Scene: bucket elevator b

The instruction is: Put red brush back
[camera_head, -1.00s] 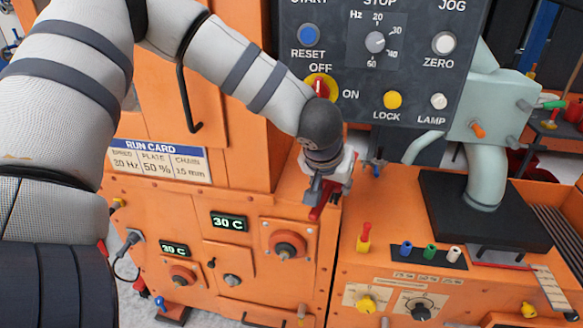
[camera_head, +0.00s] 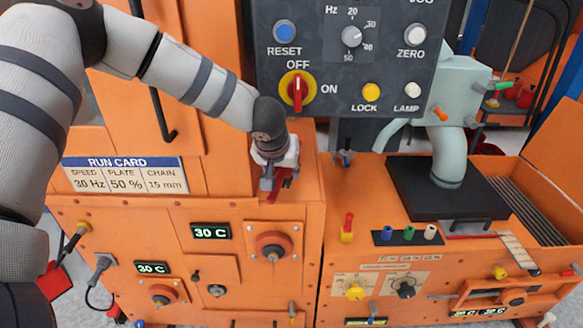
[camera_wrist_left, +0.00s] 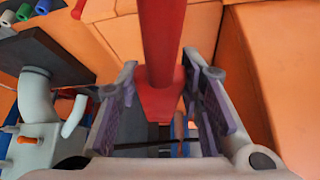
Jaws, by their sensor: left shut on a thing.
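My left gripper (camera_head: 275,186) hangs in front of the orange cabinet, below the control panel, at the end of the grey arm from the left. It is shut on the red brush (camera_head: 285,178), of which only small red parts show in the head view. In the left wrist view my left gripper (camera_wrist_left: 160,85) has a finger on each side of the red brush (camera_wrist_left: 160,40). Its red shaft runs up out of the frame and its wider red block sits between the fingers. Bristles cannot be made out. My right gripper is not in view.
The dark control panel (camera_head: 350,60) with a red-and-yellow switch (camera_head: 297,91) stands above and right. Red dials (camera_head: 273,248) project from the cabinet front below. A lower orange bench (camera_head: 365,235) at right carries a red-and-yellow lever (camera_head: 347,228) and coloured plugs (camera_head: 409,233).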

